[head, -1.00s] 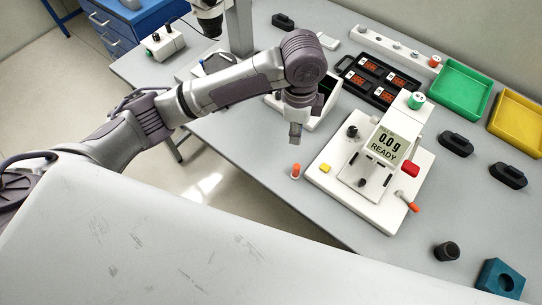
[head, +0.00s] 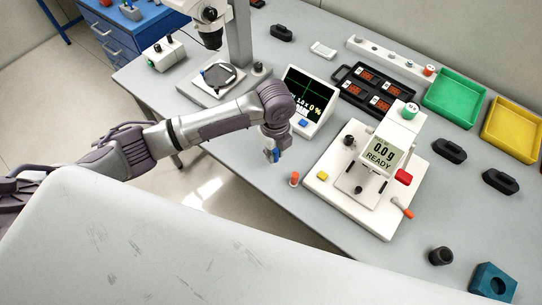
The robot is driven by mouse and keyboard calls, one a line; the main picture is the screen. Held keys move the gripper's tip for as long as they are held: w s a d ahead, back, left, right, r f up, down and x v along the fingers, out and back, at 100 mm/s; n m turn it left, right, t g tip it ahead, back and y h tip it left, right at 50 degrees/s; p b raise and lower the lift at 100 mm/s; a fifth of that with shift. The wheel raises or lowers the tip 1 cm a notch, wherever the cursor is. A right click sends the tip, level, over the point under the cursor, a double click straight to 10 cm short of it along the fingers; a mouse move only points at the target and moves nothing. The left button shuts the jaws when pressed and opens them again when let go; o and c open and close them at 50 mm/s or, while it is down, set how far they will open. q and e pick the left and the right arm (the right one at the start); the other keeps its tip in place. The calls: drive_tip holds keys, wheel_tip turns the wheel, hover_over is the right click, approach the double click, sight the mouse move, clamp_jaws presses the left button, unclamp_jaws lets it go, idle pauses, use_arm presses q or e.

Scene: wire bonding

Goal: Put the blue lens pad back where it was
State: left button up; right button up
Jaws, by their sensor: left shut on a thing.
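My left gripper (head: 272,154) hangs over the near edge of the grey table, in front of the small screen unit. It is shut on a small blue thing (head: 276,156), which I take for the blue lens pad. Only a bit of it shows between the fingers, and its shape is hard to tell. My right gripper is not in view.
A bonding machine (head: 330,198) with a READY display stands right of the gripper. An orange-capped post (head: 294,179) is close by. The screen unit (head: 321,88) and microscope (head: 240,40) stand behind. A teal block (head: 492,281) lies front right.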

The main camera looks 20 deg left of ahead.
use_arm(q)
drive_tip(key=shift+a+f, duration=0.45)
drive_tip(key=shift+f+p, duration=0.45)
drive_tip(key=shift+f, duration=1.4)
drive_tip(key=shift+f, duration=0.2)
drive_tip(key=o, duration=0.8)
wheel_tip(320, 180, up, 12)
drive_tip(key=shift+r+b, duration=0.2)
drive_tip(key=shift+b, duration=0.35)
